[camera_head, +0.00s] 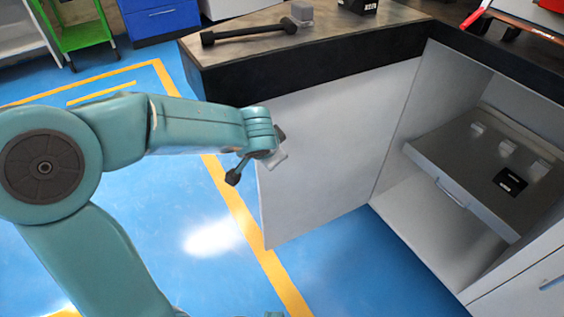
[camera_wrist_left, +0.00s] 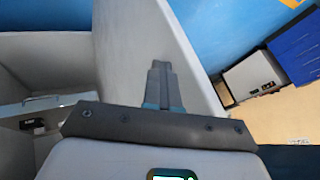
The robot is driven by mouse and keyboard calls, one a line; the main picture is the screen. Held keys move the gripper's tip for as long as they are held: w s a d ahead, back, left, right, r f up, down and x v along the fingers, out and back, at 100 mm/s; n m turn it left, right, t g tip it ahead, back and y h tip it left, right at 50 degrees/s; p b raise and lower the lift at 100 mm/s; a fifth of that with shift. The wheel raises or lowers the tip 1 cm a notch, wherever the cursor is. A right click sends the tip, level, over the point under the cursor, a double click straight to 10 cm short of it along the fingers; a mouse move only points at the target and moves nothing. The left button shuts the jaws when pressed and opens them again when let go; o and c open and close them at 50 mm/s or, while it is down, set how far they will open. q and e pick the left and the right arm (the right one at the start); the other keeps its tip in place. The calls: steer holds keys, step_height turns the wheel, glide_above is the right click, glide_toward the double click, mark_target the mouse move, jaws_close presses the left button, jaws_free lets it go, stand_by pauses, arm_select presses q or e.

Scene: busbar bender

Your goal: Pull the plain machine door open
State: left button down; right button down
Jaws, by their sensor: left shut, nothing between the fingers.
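The plain machine door (camera_head: 325,150) is a light grey panel. It stands swung out from the open cabinet, with its free edge toward the left. It also shows in the left wrist view (camera_wrist_left: 130,50), running up behind my fingers. My left gripper (camera_head: 280,158) is at the door's upper part near the free edge. In the wrist view its fingers (camera_wrist_left: 160,72) are together and empty, overlapping the door panel. I cannot tell whether they touch it. A small dark knob-like part (camera_head: 232,178) shows below the wrist.
The open cabinet holds a grey pull-out unit (camera_head: 480,165) on the right. A worktop (camera_head: 255,50) with a black-handled tool (camera_head: 245,34) overhangs the door. Blue floor (camera_head: 210,235) with yellow lines is clear left of the door. A green cart (camera_head: 80,35) stands far off.

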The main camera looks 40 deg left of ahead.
arm_select(q)
steer(key=shift+w+a+r, duration=0.1)
steer(key=shift+w+a, duration=0.05)
steer(key=shift+a, duration=0.4)
steer(key=shift+w+a+r, duration=0.1)
steer(key=shift+w+a, duration=0.05)
steer(key=shift+a, duration=0.35)
arm_select(e)
steer(key=shift+d, duration=0.1)
